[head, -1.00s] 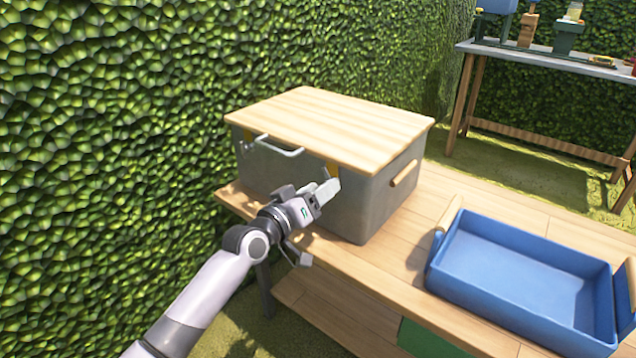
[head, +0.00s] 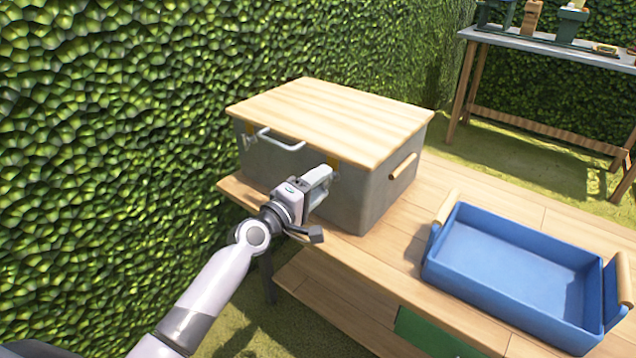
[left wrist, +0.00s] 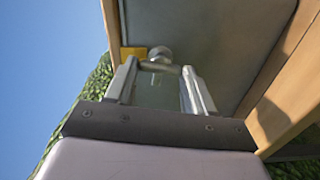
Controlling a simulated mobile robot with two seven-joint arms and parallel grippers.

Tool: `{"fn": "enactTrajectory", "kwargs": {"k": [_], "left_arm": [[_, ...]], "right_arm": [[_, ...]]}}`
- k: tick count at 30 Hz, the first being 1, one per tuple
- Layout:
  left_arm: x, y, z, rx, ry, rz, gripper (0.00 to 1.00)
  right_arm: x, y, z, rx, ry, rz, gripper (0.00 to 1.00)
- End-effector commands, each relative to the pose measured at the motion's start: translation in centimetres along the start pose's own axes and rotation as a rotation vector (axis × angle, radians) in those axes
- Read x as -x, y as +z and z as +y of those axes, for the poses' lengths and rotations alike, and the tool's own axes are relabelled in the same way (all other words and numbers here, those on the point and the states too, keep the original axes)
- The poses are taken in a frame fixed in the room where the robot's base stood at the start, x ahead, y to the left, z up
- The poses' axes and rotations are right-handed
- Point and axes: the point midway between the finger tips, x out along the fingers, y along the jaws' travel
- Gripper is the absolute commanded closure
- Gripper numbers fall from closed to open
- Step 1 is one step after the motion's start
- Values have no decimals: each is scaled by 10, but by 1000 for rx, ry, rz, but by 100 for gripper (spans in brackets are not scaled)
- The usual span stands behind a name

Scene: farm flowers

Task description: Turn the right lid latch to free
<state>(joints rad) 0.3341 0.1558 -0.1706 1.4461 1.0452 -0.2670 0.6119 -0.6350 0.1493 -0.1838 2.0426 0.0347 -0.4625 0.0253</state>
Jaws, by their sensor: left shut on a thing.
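The grey box (head: 365,205) with a light wooden lid (head: 330,115) stands on the wooden bench. The right lid latch (left wrist: 160,54) is a small metal piece beside a yellow plate (left wrist: 133,53) under the lid edge. In the head view my gripper mostly hides this latch, with a bit of yellow plate (head: 332,162) showing. My left gripper (head: 324,178) is at the box's front. My right gripper is not in view.
A metal handle (head: 280,142) sticks out from the box front, left of my gripper. A wooden side handle (head: 403,166) is on the box's right. A blue tray (head: 510,290) stands on the bench (head: 395,245) at right. A hedge (head: 110,130) stands close at left.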

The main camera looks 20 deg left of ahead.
Motion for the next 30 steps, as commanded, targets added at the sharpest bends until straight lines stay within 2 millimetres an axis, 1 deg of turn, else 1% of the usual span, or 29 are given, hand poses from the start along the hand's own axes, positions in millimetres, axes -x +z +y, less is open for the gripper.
{"fn": "enactTrajectory", "kwargs": {"k": [3,10,26,27,28,29,30], "left_arm": [[0,0,0,64,-1,0,77],[0,0,-1,134,-1,-1,77],[0,0,-1,156,-1,-1,77],[0,0,-1,156,-1,-1,37],[0,0,-1,156,-1,-1,27],[0,0,-1,156,-1,-1,21],[0,0,-1,155,-1,-1,21]], "right_arm": [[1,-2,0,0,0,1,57],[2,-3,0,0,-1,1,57],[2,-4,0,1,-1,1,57],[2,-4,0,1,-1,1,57],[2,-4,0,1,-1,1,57],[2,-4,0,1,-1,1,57],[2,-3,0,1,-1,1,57]]}}
